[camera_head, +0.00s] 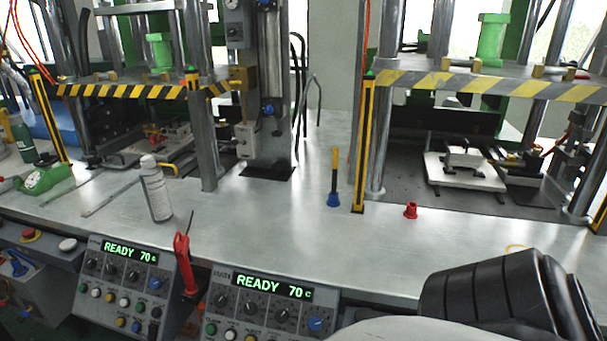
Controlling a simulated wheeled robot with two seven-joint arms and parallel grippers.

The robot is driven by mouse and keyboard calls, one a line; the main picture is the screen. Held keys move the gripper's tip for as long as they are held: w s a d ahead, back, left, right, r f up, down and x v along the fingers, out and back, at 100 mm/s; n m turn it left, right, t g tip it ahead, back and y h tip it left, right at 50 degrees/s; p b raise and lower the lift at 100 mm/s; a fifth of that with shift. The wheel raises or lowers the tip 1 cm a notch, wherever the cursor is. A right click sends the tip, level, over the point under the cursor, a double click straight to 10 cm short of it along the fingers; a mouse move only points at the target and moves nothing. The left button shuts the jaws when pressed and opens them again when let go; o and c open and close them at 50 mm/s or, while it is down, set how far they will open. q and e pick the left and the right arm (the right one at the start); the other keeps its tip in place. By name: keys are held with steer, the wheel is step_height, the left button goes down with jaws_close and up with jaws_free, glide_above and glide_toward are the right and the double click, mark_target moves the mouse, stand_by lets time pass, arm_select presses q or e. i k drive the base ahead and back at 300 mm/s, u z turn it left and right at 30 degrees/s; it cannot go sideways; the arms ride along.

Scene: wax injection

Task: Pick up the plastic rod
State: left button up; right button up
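A slim upright rod (334,172), yellow at the top and darker lower down, stands on the metal bench in a blue base (334,200). It is left of the yellow-and-black post of the right press. A thin light rod (100,205) lies flat on the bench at the left. I cannot tell which of these is the plastic rod. A dark ribbed arm part, which looks like mine, fills the lower right corner. Neither gripper shows in the head view.
A spray can (156,190) stands on the bench at left. A red-handled tool (184,264) stands upright at the front edge between two control boxes (263,306). A small red cup (410,210) sits near the right press. The bench (270,230) is clear in the middle.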

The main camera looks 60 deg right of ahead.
mark_target(335, 150)
steer(key=i, duration=0.35)
steer(key=z, duration=1.1)
